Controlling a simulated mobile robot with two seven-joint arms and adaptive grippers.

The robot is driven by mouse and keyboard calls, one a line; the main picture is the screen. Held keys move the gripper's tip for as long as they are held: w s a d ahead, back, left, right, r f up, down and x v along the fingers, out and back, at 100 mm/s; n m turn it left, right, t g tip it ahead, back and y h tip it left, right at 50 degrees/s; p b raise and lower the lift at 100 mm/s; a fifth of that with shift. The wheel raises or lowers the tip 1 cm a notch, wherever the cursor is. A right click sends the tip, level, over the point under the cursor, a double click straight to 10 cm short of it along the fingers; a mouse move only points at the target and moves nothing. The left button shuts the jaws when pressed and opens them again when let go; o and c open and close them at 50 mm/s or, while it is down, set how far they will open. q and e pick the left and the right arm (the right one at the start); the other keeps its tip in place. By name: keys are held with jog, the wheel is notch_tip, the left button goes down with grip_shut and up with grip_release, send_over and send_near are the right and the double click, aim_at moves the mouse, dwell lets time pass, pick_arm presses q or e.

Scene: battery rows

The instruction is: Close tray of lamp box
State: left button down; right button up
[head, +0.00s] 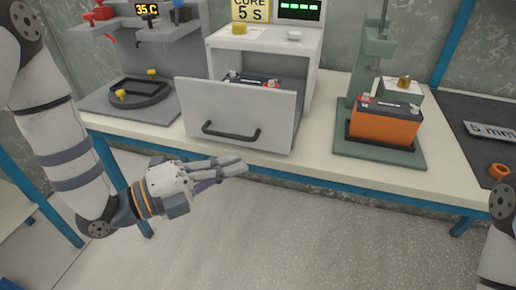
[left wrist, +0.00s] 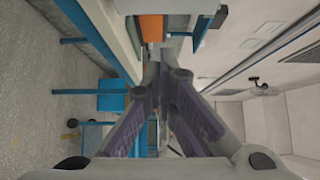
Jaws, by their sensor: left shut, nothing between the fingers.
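The lamp box (head: 262,40) is a white cabinet on the workbench with a sign reading "CURE 5 S" and a green-lit display. Its tray (head: 278,113) is pulled out toward me, with a grey front panel and a dark handle (head: 231,132). A dark battery (head: 250,80) with a red terminal shows partly behind the panel. My left gripper (head: 242,164) is shut and empty, in front of and below the tray front, apart from the handle. Its fingers also show closed together in the left wrist view (left wrist: 165,72). My right gripper is not in view; only part of that arm shows at the right edge.
A green press stand (head: 372,60) with an orange battery (head: 385,126) stands right of the lamp box. A grey station (head: 110,105) with a dark ring holder is at left. The blue-framed bench edge (head: 330,180) lies near my gripper. The floor in front is clear.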

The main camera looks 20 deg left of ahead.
pick_arm(q)
jog(key=shift+w+d+b, duration=0.15)
jog(key=shift+w+d, duration=0.9)
jog(key=shift+w, duration=0.55)
jog(key=shift+w+d+b, duration=0.15)
jog(key=shift+w+d, duration=0.85)
jog(key=shift+w, duration=0.6)
jog(key=shift+w+d+b, duration=0.15)
jog(key=shift+w+d, duration=0.9)
jog(key=shift+w, duration=0.55)
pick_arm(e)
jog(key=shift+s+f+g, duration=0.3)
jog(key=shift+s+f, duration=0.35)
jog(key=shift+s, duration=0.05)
